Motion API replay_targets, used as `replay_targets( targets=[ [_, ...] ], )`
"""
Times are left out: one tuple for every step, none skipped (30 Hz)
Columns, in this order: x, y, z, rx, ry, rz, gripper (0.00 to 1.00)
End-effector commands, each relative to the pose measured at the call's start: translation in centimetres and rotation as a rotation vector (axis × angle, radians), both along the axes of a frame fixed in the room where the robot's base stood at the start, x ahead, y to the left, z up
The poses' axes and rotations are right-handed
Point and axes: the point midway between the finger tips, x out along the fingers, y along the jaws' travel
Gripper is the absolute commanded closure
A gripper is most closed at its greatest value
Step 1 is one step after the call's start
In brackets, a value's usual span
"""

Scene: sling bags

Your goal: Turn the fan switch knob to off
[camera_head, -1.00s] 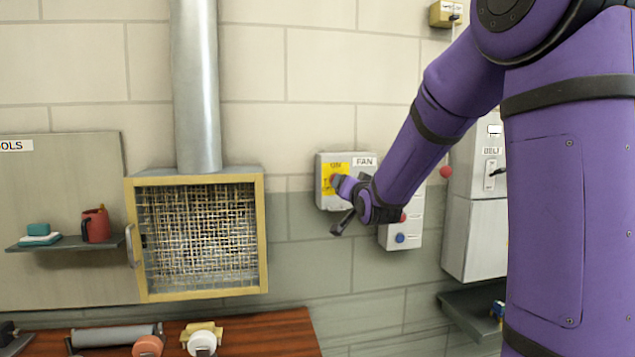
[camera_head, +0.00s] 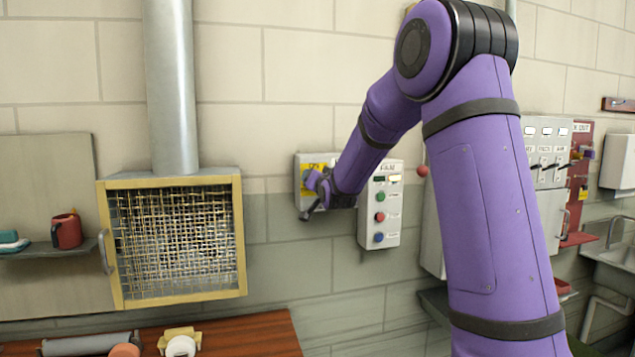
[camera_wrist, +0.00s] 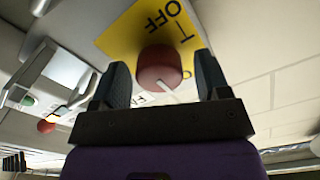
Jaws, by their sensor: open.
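The fan switch box (camera_head: 300,165) is a grey box on the wall with a yellow plate (camera_head: 316,163), partly hidden by my arm. In the wrist view the yellow plate (camera_wrist: 130,35) reads OFF, and a red round knob (camera_wrist: 158,66) with a white pointer line stands out from it. My gripper (camera_wrist: 162,82) is open, with one dark finger on each side of the knob. I cannot tell whether either finger touches it. In the head view my gripper (camera_head: 312,192) is at the front of the box and hides the knob.
A button panel (camera_head: 381,210) with green, red and blue buttons is just right of the box. A mesh-fronted cabinet (camera_head: 240,245) with a duct (camera_head: 172,90) is to the left. A red mug (camera_head: 68,232) stands on a shelf. A wooden bench (camera_head: 270,330) is below.

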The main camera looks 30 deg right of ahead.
Motion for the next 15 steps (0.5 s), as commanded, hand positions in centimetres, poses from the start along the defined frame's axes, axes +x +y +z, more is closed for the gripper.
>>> replay_targets(
  targets=[
    [-0.01, 0.00, 0.00, 0.000, 0.000, 0.000, 0.31],
    [-0.01, 0.00, 0.00, 0.000, 0.000, 0.000, 0.31],
    [-0.02, 0.01, 0.00, 0.000, 0.000, 0.000, 0.31],
    [-0.02, 0.01, 0.00, 0.000, 0.000, 0.000, 0.35],
    [-0.03, 0.01, 0.00, 0.000, 0.000, 0.000, 0.42],
    [-0.03, 0.01, 0.00, 0.000, 0.000, 0.000, 0.52],
    [-0.03, 0.01, 0.00, 0.000, 0.000, 0.000, 0.58],
    [-0.03, 0.01, 0.00, 0.000, 0.000, 0.000, 0.65],
    [-0.03, 0.00, 0.00, 0.000, 0.000, 0.000, 0.74],
    [-0.04, 0.00, 0.00, 0.000, 0.000, 0.000, 0.80],
    [-0.04, 0.00, 0.00, 0.000, 0.000, 0.000, 0.80],
    [-0.04, 0.00, 0.00, 0.000, 0.000, 0.000, 0.80],
    [-0.04, 0.01, -0.01, -0.001, 0.000, 0.000, 0.80],
    [-0.04, 0.01, -0.01, -0.002, 0.001, 0.000, 0.80],
    [-0.04, 0.01, -0.01, -0.004, 0.001, 0.000, 0.80]
  ],
)
